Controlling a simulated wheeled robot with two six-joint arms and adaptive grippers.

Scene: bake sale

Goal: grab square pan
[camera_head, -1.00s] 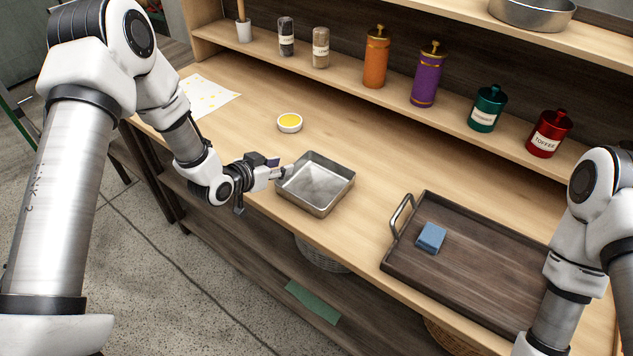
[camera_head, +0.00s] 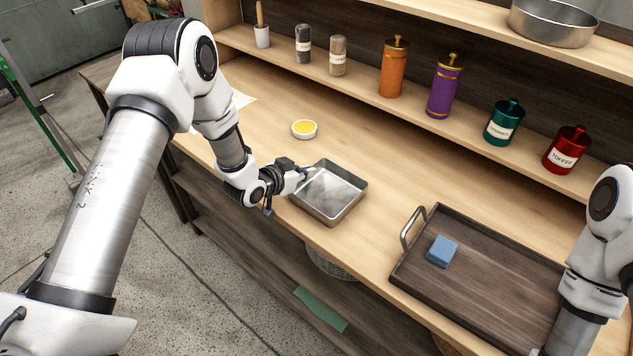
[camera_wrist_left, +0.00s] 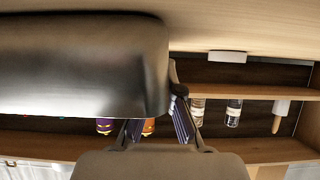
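The square pan (camera_head: 328,213), grey metal and empty, sits on the wooden counter just right of my left gripper. My left gripper (camera_head: 303,174) is at the pan's upper left side, with a fingertip reaching to the rim. In the left wrist view, the pan (camera_wrist_left: 80,65) fills the upper left, and the fingers (camera_wrist_left: 157,128) stand apart with bottles showing between them. I cannot tell whether the fingers straddle the pan's wall. My right arm (camera_head: 600,240) comes in at the right edge; its gripper is out of view.
A dark tray (camera_head: 490,285) with a blue block (camera_head: 442,251) lies right of the pan. A small yellow-filled bowl (camera_head: 304,129) stands behind it. A shelf holds orange (camera_head: 394,70), purple (camera_head: 444,90), green (camera_head: 504,125) and red (camera_head: 566,152) containers. Clear counter lies behind the pan.

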